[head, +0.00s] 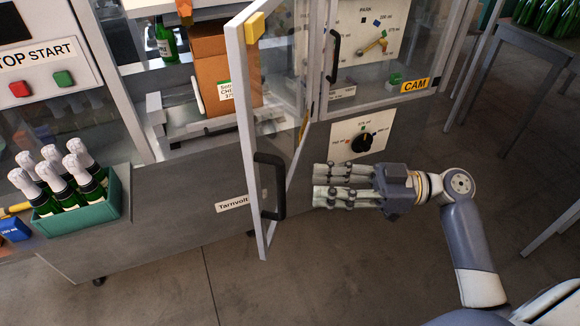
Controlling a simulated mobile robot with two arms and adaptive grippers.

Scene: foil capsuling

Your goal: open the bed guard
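The bed guard, which I take to be the clear framed door (241,110), stands swung out from the machine. Its free edge is toward me and it has a yellow block (255,27) at its top corner. A black handle (268,187) is on the door near its lower end. My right gripper (315,183) is just right of the door, apart from the handle, with its fingers straight and pointing left. It looks open, and nothing shows in it. Its underside is hidden. My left gripper is not in view.
Behind the door are the bed (185,122) and a brown carton (208,65). A closed guard marked CAM (415,86) is at right, above a dial panel (362,135). A green crate (85,205) of foil-topped bottles stands at left. The floor (240,285) in front is clear.

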